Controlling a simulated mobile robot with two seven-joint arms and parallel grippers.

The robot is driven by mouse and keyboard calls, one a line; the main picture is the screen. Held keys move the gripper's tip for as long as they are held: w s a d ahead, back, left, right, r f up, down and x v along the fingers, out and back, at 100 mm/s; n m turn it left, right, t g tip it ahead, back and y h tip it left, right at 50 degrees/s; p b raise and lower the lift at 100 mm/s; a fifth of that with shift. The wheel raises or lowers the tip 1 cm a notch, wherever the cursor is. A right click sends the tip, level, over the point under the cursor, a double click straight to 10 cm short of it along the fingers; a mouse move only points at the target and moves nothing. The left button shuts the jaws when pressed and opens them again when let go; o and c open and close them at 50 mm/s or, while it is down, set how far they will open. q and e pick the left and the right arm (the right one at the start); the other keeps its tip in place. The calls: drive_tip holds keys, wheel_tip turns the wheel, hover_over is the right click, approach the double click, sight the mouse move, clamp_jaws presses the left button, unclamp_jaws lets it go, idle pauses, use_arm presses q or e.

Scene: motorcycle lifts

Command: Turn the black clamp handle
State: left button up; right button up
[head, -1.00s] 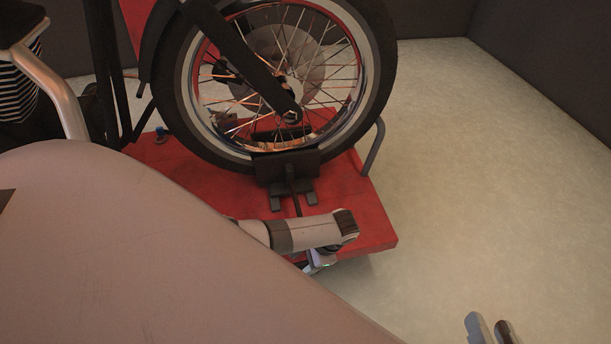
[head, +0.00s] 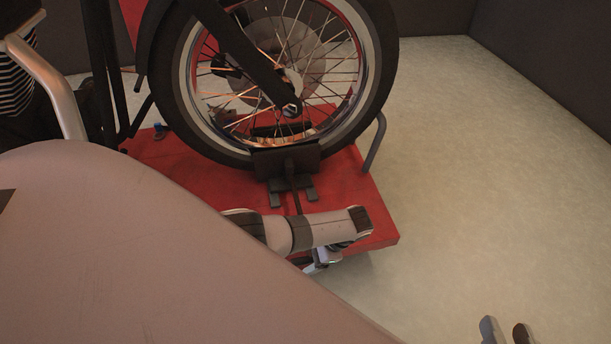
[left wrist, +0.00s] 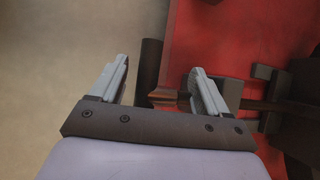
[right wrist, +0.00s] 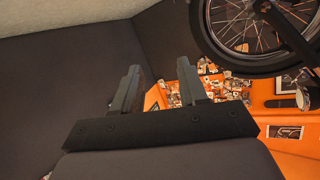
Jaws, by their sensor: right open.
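The black clamp handle (left wrist: 149,72) shows in the left wrist view as a dark upright bar between the fingers of my left gripper (left wrist: 160,80). The left fingers are apart, with a clear gap between the handle and the left-hand finger. A brownish rod (left wrist: 165,98) runs from the handle toward the dark wheel clamp. In the head view the clamp (head: 286,160) sits under the front wheel, and its rod goes behind my left arm, which hides the handle. My left gripper (head: 319,263) points down at the lift's front edge. My right gripper (head: 506,333) is open and empty, over the floor.
The red lift platform (head: 350,210) carries the motorcycle, whose front wheel (head: 285,75) stands in the clamp. A grey bent bar (head: 375,143) rises at the platform's right edge. Floor to the right is clear. The right wrist view shows an orange lift (right wrist: 280,100) and another wheel.

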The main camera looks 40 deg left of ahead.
use_arm(q)
drive_tip(key=shift+w+d+r, duration=0.1)
drive_tip(key=shift+r, duration=0.15)
drive_tip(key=p+v, duration=0.3)
drive_tip(key=v, duration=0.3)
drive_tip(key=shift+d+r, duration=0.15)
drive_tip(key=shift+r, duration=0.15)
use_arm(e)
drive_tip(key=shift+w+a+r+m+g+y, duration=0.1)
drive_tip(key=shift+w+a+m+g+y, duration=0.15)
drive_tip(key=shift+a, duration=0.25)
drive_tip(key=shift+a+m+g+y, duration=0.15)
drive_tip(key=shift+a+m+g, duration=0.1)
drive_tip(key=shift+a+g, duration=0.15)
drive_tip(key=shift+s, duration=0.1)
